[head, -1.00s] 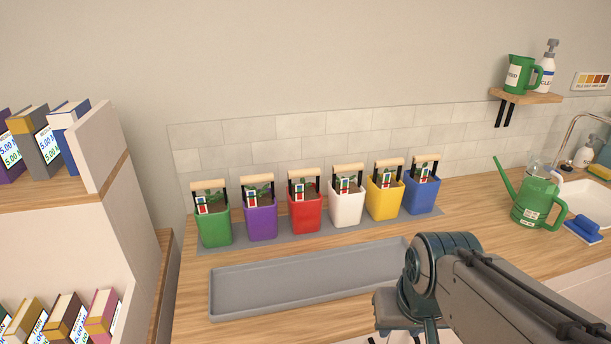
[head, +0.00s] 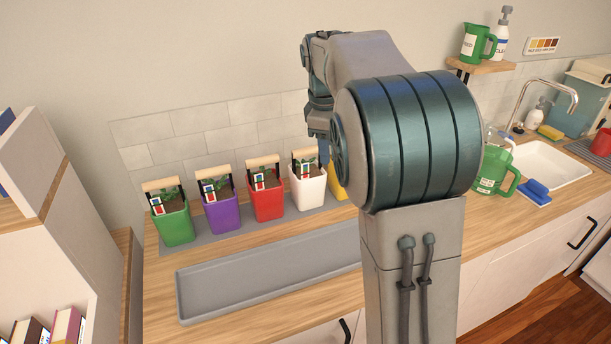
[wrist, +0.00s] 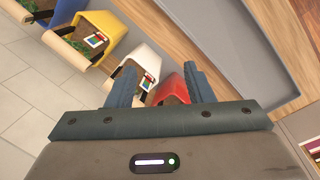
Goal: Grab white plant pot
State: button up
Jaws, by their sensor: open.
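The white plant pot (head: 309,192) stands upright in a row of colored pots on the counter, with a wooden handle on black arms, a plant and a label card. In the wrist view the white pot (wrist: 137,57) lies beyond the left finger, which partly overlaps its near side. My gripper (wrist: 160,80) is open and empty, with the red pot (wrist: 167,90) showing between its fingers. In the head view my gripper (head: 322,150) is above and just right of the white pot, partly hidden by my arm.
Purple (head: 219,212) and green (head: 174,224) pots stand left of the red one; a yellow pot (head: 337,184) is close right. A grey tray (head: 270,272) lies empty in front. A tiled wall (head: 190,130) stands behind. My arm hides the counter further right.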

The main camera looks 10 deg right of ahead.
aim_at(306, 148)
jog(key=w+a+n+h, duration=0.1)
jog(key=w+a+n, duration=0.1)
jog(key=w, duration=0.2)
jog(key=w+a+r+n+h+p, duration=0.1)
jog(key=w+a+n, duration=0.1)
jog(key=w+n, duration=0.1)
jog(key=w+a+n+h+p, duration=0.1)
jog(key=w+a+n, duration=0.2)
jog(key=w, duration=0.2)
jog(key=shift+r+h, duration=0.15)
jog(key=shift+h, duration=0.15)
jog(key=x, duration=0.7)
jog(key=shift+d+f, duration=0.2)
jog(key=shift+f, duration=0.05)
jog(key=shift+s+p+x, duration=0.2)
jog(key=shift+p+x, duration=0.2)
jog(key=shift+x, duration=0.95)
jog(key=shift+s+p+x, duration=0.15)
jog(key=shift+p+x, duration=0.2)
jog(key=shift+x, duration=1)
jog(key=shift+c, duration=0.2)
grip_shut()
jog(key=shift+a, duration=0.1)
